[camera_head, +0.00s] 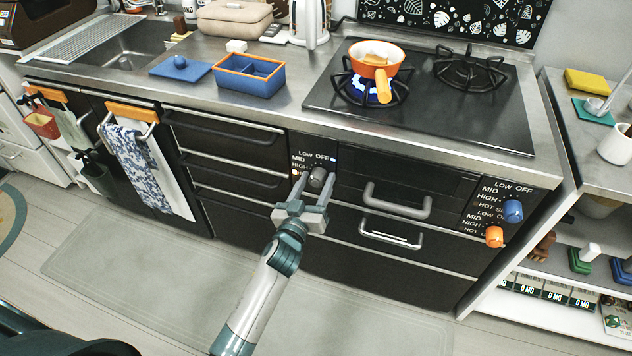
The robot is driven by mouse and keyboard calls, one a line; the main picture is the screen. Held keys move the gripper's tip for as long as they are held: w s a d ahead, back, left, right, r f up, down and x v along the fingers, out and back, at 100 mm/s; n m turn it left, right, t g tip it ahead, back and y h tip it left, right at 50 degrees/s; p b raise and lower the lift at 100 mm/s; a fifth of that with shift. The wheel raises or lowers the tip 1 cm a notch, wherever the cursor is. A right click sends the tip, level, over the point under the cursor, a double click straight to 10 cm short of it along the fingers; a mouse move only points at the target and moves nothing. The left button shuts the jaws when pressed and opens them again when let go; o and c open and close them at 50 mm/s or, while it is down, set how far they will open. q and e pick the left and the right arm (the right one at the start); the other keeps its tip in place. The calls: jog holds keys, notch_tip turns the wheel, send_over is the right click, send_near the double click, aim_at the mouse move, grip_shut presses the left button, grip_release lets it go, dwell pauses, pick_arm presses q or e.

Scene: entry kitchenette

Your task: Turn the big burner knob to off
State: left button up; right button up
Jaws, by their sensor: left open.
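The big burner knob (318,176) is grey and sits on a dark panel (311,153) marked LOW, OFF, MID and HIGH, left of the oven drawers. The direction its pointer faces is too small to tell. My left gripper (315,183) is open in front of the panel, its two fingers on either side of the knob. Whether the fingers touch it I cannot tell. A blue flame (364,93) burns on the left burner under an orange pan (375,60). My right gripper is not in view.
A blue knob (513,211) and an orange knob (494,237) sit on the right panel. Drawer handles (398,202) protrude to the right of my gripper. A blue box (249,75) and a blue lid (181,68) lie on the counter. The floor mat (150,265) in front is clear.

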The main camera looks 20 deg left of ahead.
pick_arm(q)
jog(key=c, duration=1)
jog(key=shift+c, duration=0.2)
jog(key=shift+m, duration=0.4)
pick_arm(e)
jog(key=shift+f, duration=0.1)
pick_arm(q)
jog(key=m+p, duration=0.1)
jog(key=m, duration=0.2)
jog(key=shift+m, duration=1.1)
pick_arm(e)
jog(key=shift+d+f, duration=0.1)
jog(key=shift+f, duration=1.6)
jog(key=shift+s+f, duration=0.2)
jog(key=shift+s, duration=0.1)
